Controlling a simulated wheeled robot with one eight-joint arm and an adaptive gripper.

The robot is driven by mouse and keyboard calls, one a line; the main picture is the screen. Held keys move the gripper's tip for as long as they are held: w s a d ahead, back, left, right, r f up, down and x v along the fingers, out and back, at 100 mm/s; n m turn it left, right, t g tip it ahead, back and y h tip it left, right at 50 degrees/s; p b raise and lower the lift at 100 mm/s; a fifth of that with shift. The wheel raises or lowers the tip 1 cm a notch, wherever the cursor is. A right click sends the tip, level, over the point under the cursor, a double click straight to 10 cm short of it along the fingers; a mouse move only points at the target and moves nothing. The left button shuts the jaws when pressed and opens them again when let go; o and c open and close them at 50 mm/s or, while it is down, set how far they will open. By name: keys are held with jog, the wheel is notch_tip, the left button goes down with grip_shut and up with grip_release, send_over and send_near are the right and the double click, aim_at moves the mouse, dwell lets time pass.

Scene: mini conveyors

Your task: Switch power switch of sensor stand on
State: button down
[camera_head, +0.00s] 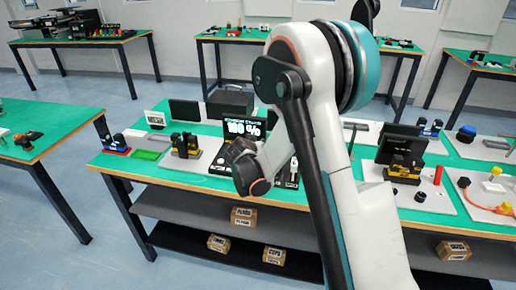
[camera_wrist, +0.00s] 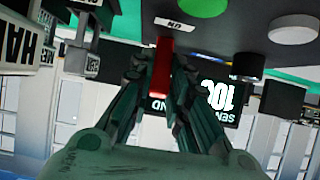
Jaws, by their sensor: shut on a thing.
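The sensor stand (camera_head: 226,167) is a dark unit on the green table, with a lit screen (camera_head: 244,128) reading "100 %". Its screen also shows, turned over, in the wrist view (camera_wrist: 222,97). A red part (camera_wrist: 160,82), seemingly the power switch, stands out from the dark panel below a small white label (camera_wrist: 175,23). My gripper (camera_wrist: 160,88) is shut on this red part, with a finger on each side. In the head view my gripper (camera_head: 245,168) is in front of the stand, and the red part is hidden there. The switch's position cannot be told.
A green round button (camera_wrist: 203,6) and a grey round knob (camera_wrist: 293,30) are beside the red part. Cardboard boxes (camera_head: 243,216) lie on the shelf below.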

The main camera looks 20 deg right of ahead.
dwell(0.4)
jog(key=c, duration=1.5)
grip_release()
jog(key=v, duration=1.2)
jog(key=s+r+n+g+y, duration=0.1)
jog(key=s+r+n+y, duration=0.1)
jog(key=s+r, duration=0.35)
jog(key=s+r+n+g+y, duration=0.1)
jog(key=s+r, duration=0.1)
jog(key=s, duration=0.7)
jog(key=s+a+n+y, duration=0.1)
jog(key=s, duration=0.4)
jog(key=s+a+n+y, duration=0.1)
jog(key=s, duration=0.5)
jog(key=s+a+n+y, duration=0.1)
jog(key=s, duration=0.4)
jog(key=shift+s+a+n+g+y, duration=0.25)
jog(key=shift+a+n+g+y, duration=0.1)
jog(key=shift+n+g+y, duration=0.05)
